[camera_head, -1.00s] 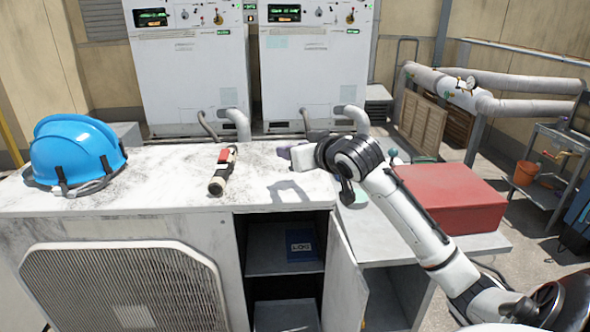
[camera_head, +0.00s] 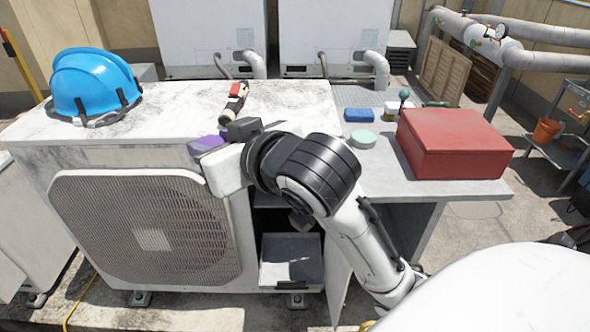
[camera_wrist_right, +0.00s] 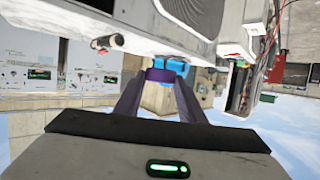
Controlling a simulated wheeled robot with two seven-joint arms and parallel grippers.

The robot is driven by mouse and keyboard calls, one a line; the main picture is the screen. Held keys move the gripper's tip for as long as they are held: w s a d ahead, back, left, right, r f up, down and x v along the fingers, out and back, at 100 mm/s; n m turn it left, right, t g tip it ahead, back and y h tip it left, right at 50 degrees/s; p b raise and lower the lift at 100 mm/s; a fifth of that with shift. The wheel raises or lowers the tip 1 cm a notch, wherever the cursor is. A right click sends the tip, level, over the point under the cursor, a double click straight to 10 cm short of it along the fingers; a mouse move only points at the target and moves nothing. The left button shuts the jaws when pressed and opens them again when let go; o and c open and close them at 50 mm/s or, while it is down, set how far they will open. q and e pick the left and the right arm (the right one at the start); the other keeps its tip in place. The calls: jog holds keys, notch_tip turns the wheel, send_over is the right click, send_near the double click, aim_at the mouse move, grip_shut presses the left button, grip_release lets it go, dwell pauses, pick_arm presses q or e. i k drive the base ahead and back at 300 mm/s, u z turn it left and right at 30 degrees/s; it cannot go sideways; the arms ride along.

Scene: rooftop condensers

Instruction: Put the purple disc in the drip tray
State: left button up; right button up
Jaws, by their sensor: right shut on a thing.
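The purple disc (camera_head: 207,144) is held in my right gripper (camera_head: 222,137), just over the front edge of the white condenser top, left of the open cabinet. In the wrist view the disc (camera_wrist_right: 160,76) sits between the two fingertips (camera_wrist_right: 158,88). A grey tray (camera_head: 275,274), which may be the drip tray, is low in the cabinet opening, below and right of the gripper. My left gripper is in neither view.
A blue helmet (camera_head: 95,84) and a red-and-cream tool (camera_head: 234,102) lie on the condenser top. A red box (camera_head: 450,150), a mint disc (camera_head: 363,138) and a blue block (camera_head: 359,115) are on the side table. The cabinet door (camera_head: 338,282) stands open beside my arm.

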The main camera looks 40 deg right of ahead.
aim_at(291, 261)
jog(key=k, duration=1.1)
jog(key=u, duration=0.65)
jog(key=i, duration=1.65)
jog(key=z, duration=1)
